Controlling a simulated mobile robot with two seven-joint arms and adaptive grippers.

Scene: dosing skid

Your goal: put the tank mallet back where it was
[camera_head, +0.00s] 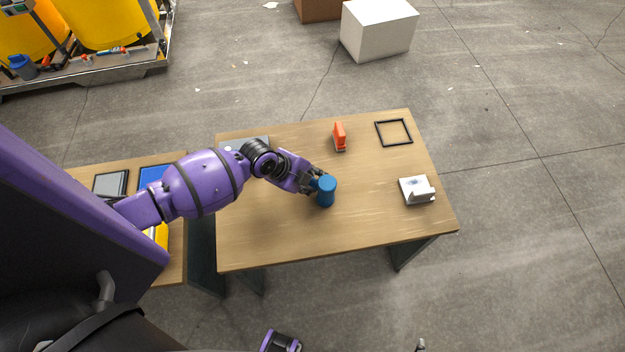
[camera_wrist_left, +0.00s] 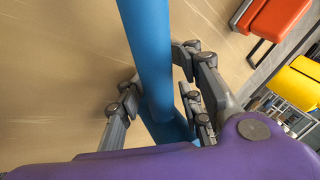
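A blue cylindrical piece (camera_head: 326,191), which I take to be the tank mallet, is at the middle of the wooden table. My left gripper (camera_head: 314,183) reaches it from the left. In the left wrist view the blue piece (camera_wrist_left: 150,55) passes between the fingers of my left gripper (camera_wrist_left: 155,75), which close on it from both sides. A second blue part shows low between the fingers, partly hidden by them. I cannot tell whether the piece touches the table. Of my right arm, only small parts show at the bottom edge of the head view; its fingers cannot be made out.
The wooden table (camera_head: 290,235) also holds an orange device (camera_head: 340,136), a black square frame (camera_head: 394,132) and a white device (camera_head: 416,190). A side table at left holds a blue tray (camera_head: 153,175). Yellow tanks (camera_head: 105,22) stand on a skid at the far left.

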